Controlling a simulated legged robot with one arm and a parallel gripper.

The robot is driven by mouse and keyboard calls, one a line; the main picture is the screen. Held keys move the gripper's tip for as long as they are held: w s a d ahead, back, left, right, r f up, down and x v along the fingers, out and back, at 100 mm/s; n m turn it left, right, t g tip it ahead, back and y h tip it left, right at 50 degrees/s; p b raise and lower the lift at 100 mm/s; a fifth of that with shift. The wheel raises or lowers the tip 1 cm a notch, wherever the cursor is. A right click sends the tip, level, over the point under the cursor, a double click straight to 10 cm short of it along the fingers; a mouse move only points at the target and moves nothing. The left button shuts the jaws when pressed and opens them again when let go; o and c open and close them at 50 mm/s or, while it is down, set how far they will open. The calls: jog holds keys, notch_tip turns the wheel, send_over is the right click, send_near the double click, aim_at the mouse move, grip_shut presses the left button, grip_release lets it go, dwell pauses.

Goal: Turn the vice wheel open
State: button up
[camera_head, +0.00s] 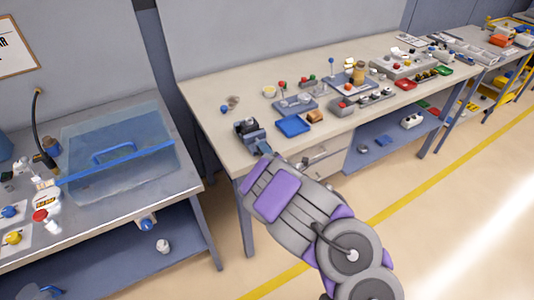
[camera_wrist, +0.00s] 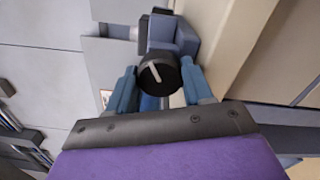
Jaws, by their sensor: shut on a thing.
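The vice (camera_head: 250,134) is a small dark and blue-grey block at the near left corner of the long workbench. In the wrist view the vice body (camera_wrist: 172,35) stands behind its wheel (camera_wrist: 158,75), a round black knob with a pale bar across its face. The bar is tilted. My gripper (camera_wrist: 160,82) has its two blue fingers on either side of the wheel, shut on it. In the head view my arm reaches the vice from below right, and the fingertips and the wheel are largely hidden there.
Several small parts and fixtures stand farther along the bench (camera_head: 205,92). At left, another bench holds a clear blue box (camera_head: 118,150). The floor (camera_head: 420,235) in front is clear.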

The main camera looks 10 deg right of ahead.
jog(key=n, duration=0.4)
jog(key=shift+s+a+f+n, duration=0.1)
jog(key=shift+f+n, duration=0.2)
jog(key=shift+f, duration=0.1)
jog(key=shift+f+n, duration=0.15)
jog(key=shift+n, duration=1.35)
jog(key=o, duration=1)
jog(key=shift+o, duration=0.2)
jog(key=shift+r, duration=0.2)
